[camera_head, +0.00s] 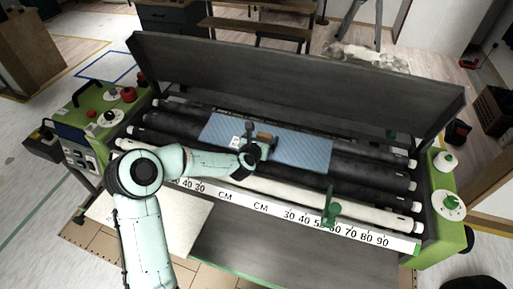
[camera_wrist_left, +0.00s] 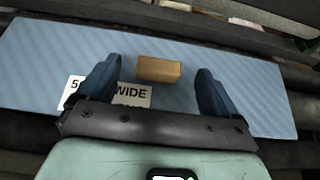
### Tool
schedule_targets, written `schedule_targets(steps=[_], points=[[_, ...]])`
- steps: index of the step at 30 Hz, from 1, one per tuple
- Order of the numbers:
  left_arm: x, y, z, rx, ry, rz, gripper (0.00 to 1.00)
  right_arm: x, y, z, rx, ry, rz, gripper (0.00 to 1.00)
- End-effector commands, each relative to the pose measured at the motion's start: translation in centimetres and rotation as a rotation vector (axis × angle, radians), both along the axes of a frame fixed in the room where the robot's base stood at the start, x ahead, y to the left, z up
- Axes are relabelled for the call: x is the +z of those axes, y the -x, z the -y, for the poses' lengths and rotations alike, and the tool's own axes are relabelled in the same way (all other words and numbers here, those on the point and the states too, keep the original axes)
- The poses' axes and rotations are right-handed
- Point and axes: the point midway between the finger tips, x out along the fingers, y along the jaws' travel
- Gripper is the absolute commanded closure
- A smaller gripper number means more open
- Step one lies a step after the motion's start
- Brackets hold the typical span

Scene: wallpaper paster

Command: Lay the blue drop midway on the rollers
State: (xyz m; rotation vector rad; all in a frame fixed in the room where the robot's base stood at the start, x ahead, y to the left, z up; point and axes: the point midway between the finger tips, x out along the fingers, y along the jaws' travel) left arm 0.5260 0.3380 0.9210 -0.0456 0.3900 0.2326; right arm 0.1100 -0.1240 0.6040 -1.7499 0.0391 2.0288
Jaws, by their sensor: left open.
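The blue drop (camera_head: 295,147) is a flat, striped blue sheet lying across the dark rollers (camera_head: 352,161), roughly midway along them. In the left wrist view the drop (camera_wrist_left: 240,98) fills much of the picture. A small brown block (camera_wrist_left: 158,69) sits on it, with a white label partly hidden behind a finger. My left gripper (camera_head: 257,146) is over the drop's left-centre part. In the left wrist view its two fingers (camera_wrist_left: 158,85) are apart, with the block between and just beyond them, not gripped. My right gripper is not in view.
The machine's raised dark cover (camera_head: 290,75) stands behind the rollers. Green end housings with knobs flank it, the right one (camera_head: 450,200) and the left one (camera_head: 100,110). A white centimetre scale (camera_head: 260,207) and a green marker (camera_head: 331,212) lie along the front.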

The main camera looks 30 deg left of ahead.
Motion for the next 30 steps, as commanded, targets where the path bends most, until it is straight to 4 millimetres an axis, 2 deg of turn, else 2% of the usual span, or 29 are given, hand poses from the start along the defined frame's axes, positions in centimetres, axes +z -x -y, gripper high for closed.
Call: schedule_targets(steps=[1, 6, 12, 18, 30], points=[[0.1, 1.2, 0.1, 0.000, -0.006, -0.003, 0.07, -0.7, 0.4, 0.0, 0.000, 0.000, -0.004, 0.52], [1.5, 4.0, 0.8, 0.001, -0.006, -0.001, 0.07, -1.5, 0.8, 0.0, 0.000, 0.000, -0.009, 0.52], [2.5, 6.0, 1.4, -0.001, -0.002, -0.002, 0.07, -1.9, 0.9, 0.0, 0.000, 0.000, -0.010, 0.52], [2.7, 6.7, 1.6, 0.000, 0.000, -0.002, 0.07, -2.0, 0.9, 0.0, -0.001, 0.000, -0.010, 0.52], [2.8, 6.7, 1.6, -0.001, 0.001, -0.002, 0.07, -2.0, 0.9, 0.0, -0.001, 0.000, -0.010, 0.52]])
